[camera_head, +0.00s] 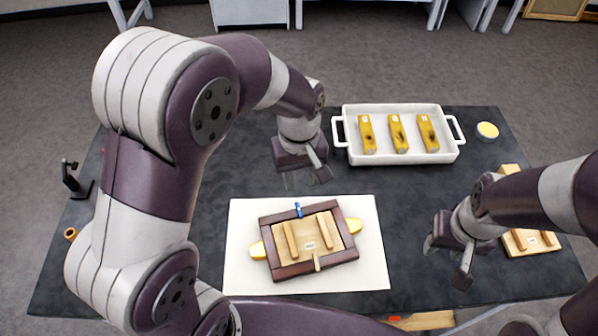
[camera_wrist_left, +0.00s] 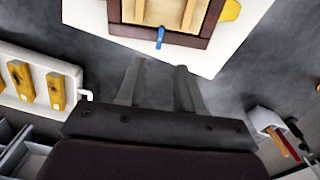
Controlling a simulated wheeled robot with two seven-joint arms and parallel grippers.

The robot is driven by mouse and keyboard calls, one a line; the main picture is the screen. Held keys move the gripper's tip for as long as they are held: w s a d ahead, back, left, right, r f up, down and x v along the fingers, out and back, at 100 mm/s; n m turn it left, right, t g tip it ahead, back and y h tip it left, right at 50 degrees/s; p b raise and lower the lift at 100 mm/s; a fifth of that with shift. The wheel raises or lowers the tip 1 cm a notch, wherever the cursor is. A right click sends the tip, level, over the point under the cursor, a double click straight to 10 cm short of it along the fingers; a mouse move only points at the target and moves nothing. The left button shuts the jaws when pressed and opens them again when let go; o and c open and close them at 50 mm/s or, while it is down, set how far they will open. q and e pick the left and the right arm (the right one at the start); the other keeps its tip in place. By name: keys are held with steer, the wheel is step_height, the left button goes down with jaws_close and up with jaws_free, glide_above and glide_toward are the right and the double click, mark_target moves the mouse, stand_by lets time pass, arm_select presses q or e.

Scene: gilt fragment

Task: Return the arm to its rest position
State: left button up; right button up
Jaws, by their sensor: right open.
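My left gripper (camera_head: 304,178) hangs over the dark table between the white tray and the white board. In the left wrist view its two fingers (camera_wrist_left: 160,70) are apart with nothing between them. My right gripper (camera_head: 448,264) is open and empty, to the right of the white board. A dark-red wooden frame (camera_head: 272,228) with a pale panel lies on the white board (camera_head: 370,275). Yellow ends stick out from both sides of the frame, and a blue clip (camera_head: 298,210) sits on its far edge. The clip also shows in the left wrist view (camera_wrist_left: 160,38).
A white tray (camera_head: 400,157) holds three gold blocks at the back. A round yellow dish (camera_head: 487,130) sits to its right. A wooden piece (camera_head: 520,245) lies beyond my right gripper. A small black stand (camera_head: 80,189) and an orange-brown ring (camera_head: 70,233) are at left.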

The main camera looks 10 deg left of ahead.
arm_select(q)
steer(key=shift+r, duration=0.6)
steer(key=s+a+f+m+t, duration=0.1)
steer(key=s+a+f+m, duration=0.1)
steer(key=s+a+m, duration=0.4)
steer(key=shift+s+a, duration=0.65)
steer(key=shift+s, duration=0.6)
